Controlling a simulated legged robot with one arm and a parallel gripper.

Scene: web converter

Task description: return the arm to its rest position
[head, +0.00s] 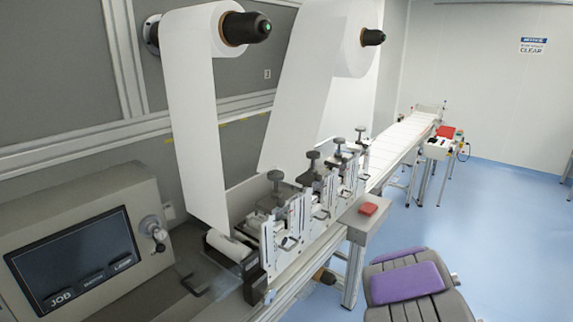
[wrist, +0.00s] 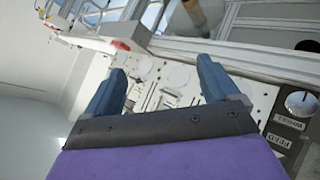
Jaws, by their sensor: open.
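My gripper (wrist: 162,68) shows in the wrist view with its two blue fingers spread apart and nothing between them. Its dark mount and purple cover fill the bottom of that view. Beyond the fingers is a pale machine surface with round and slotted parts; I cannot tell the distance to it. In the head view a purple and dark grey part of my own body (head: 405,284) shows at the bottom right. The gripper's fingers cannot be made out in the head view.
The web converter's white web (head: 195,125) hangs from a roll at left. Clamping stations (head: 312,190) stand mid-frame, beside a red button (head: 369,208). A control screen (head: 75,262) is at lower left. A conveyor (head: 405,140) runs back. Blue floor (head: 500,220) is clear at right.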

